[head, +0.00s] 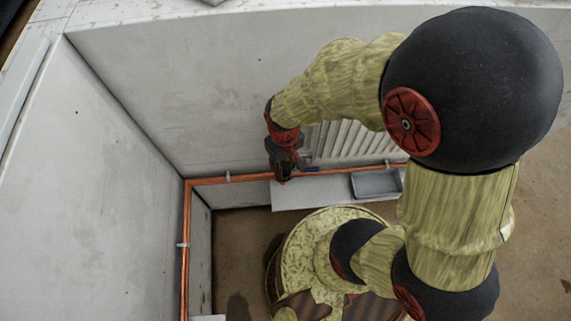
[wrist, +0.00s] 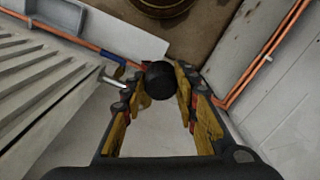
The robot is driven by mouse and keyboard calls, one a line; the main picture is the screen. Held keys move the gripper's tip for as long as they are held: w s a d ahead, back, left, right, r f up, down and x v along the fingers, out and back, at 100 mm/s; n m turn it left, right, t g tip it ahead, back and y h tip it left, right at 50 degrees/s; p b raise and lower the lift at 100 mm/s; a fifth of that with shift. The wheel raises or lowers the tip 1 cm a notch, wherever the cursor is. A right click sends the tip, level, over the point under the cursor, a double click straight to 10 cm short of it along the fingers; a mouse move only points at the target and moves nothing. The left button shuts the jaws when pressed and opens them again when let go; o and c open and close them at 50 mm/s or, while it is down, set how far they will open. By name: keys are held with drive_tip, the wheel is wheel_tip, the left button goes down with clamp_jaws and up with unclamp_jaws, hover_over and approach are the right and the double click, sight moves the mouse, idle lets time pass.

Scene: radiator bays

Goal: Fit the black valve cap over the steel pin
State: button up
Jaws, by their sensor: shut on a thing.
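The black valve cap (wrist: 159,80) is a round dark ball shape held between the fingertips of my gripper (wrist: 161,74). In the head view my gripper (head: 283,168) hangs by the back wall at the left end of the radiator, and the cap is hard to tell from the dark fingers. A short pale steel pin (wrist: 112,80) sticks out from the radiator side, just left of my left finger in the wrist view. The cap is apart from the pin. The pin's end is partly close to the finger.
A ribbed white radiator (head: 350,141) is on the back wall. A copper pipe (head: 250,178) runs along the wall and down the corner, with a blue piece (wrist: 111,57) near the pin. A grey tray (head: 376,184) sits on a white shelf (head: 310,194). The left wall stands close.

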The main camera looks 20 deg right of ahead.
drive_tip(key=shift+w+d+f+b, duration=0.25)
drive_tip(key=shift+w+d+b, duration=0.2)
drive_tip(key=shift+w, duration=0.85)
drive_tip(key=shift+w+d+f+b, duration=0.3)
drive_tip(key=shift+w+d+b, duration=0.15)
drive_tip(key=shift+w, duration=0.9)
drive_tip(key=shift+w+d+f+b, duration=0.25)
drive_tip(key=shift+w+d+b, duration=0.2)
drive_tip(key=shift+w, duration=0.85)
drive_tip(key=shift+w+d+f+b, duration=0.25)
drive_tip(key=shift+w+f+b, duration=0.5)
drive_tip(key=shift+w+f, duration=0.1)
drive_tip(key=shift+f, duration=0.4)
drive_tip(key=shift+s+f+b, duration=0.1)
drive_tip(key=shift+f+b, duration=0.65)
drive_tip(key=shift+f, duration=0.8)
drive_tip(key=o, duration=0.9)
drive_tip(key=shift+o, duration=1.3)
drive_tip(key=shift+o, duration=1.2)
